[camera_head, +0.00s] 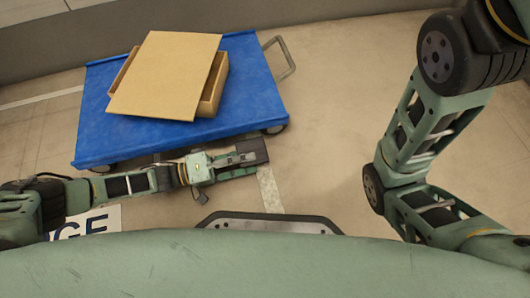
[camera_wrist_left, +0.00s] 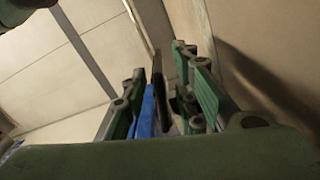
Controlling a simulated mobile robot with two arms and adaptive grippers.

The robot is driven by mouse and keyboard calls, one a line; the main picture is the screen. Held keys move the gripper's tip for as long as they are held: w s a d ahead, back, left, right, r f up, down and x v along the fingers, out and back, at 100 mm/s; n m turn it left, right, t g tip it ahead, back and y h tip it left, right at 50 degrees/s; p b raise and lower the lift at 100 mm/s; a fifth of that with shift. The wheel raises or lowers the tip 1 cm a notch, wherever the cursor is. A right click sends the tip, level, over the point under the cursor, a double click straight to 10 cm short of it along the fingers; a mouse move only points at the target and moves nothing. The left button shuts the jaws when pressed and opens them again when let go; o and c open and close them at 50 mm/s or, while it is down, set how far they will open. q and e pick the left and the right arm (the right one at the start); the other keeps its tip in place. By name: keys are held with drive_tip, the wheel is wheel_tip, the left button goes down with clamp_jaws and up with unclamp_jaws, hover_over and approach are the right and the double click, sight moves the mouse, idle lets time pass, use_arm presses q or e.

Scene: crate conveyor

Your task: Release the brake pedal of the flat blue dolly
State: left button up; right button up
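The flat blue dolly (camera_head: 120,139) stands on the floor at the upper left of the head view. Its grey handle (camera_head: 285,57) sticks out at the right end and a dark caster (camera_head: 276,129) shows under its near right corner. I cannot make out the brake pedal for sure. My left gripper (camera_head: 252,153) is low beside the dolly's near long edge, close to that corner. In the left wrist view its fingers (camera_wrist_left: 160,112) stand apart, with a blue strip of the dolly (camera_wrist_left: 146,112) and a dark part between or beyond them; contact cannot be told. My right gripper is out of view.
A shallow cardboard box (camera_head: 212,94) with a tilted flat lid (camera_head: 165,75) on it rests on the dolly. A low grey wall (camera_head: 230,20) runs behind. The floor right of the dolly is clear. A lettered floor marking (camera_head: 95,222) lies at left.

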sight(263, 155)
use_arm(q)
drive_tip(key=b+x, duration=0.1)
drive_tip(key=x, duration=0.3)
drive_tip(key=shift+f+b, duration=0.15)
drive_tip(key=shift+b, duration=0.25)
drive_tip(key=shift+w+d, duration=0.25)
drive_tip(key=shift+d, duration=0.35)
clamp_jaws()
